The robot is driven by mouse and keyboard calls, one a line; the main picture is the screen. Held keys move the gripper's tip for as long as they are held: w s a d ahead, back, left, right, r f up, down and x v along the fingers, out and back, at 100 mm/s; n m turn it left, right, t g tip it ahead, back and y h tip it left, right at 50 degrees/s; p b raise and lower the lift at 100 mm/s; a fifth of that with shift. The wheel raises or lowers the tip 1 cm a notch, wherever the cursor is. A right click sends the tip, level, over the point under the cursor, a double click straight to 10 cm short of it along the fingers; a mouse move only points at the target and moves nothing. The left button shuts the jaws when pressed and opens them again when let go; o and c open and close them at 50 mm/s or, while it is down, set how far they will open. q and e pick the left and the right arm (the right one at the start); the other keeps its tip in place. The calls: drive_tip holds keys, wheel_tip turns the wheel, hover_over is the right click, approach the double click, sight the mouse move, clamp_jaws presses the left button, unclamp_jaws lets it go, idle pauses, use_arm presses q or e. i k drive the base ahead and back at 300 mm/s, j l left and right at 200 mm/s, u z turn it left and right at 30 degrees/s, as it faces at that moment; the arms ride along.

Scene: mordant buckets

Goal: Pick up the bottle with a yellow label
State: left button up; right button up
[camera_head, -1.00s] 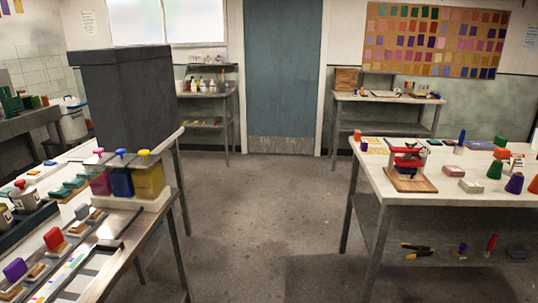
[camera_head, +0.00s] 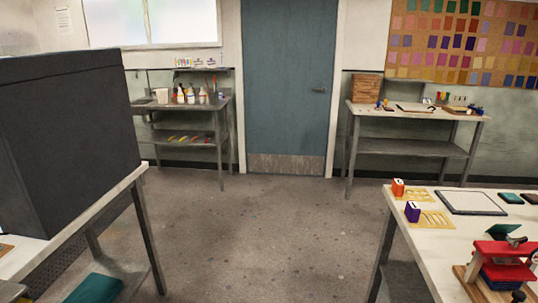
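Several small bottles (camera_head: 191,96) stand on the top of the far-left shelf table (camera_head: 165,106), below the window. They are too small to read; I cannot tell which one has a yellow label. Neither of my grippers is in view.
A blue-grey door (camera_head: 285,80) is straight ahead, with open floor (camera_head: 260,230) before it. A dark box (camera_head: 65,140) on a near-left table blocks that side. A worktable (camera_head: 455,250) with a red press (camera_head: 503,262) is at near right; another shelf table (camera_head: 410,115) stands behind it.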

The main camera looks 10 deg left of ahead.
sight(180, 99)
drive_tip(key=i+l+u, duration=0.1)
drive_tip(key=i+u, duration=0.15)
drive_tip(key=i, duration=1.7)
drive_tip(key=i+l, duration=0.1)
drive_tip(key=i, duration=1.9)
drive_tip(key=i+u, duration=0.4)
drive_tip(key=i+l+u, duration=0.25)
drive_tip(key=i+u, duration=0.15)
drive_tip(key=i, duration=0.15)
drive_tip(key=i+l+u, duration=0.4)
drive_tip(key=i+j, duration=0.05)
drive_tip(key=j, duration=0.05)
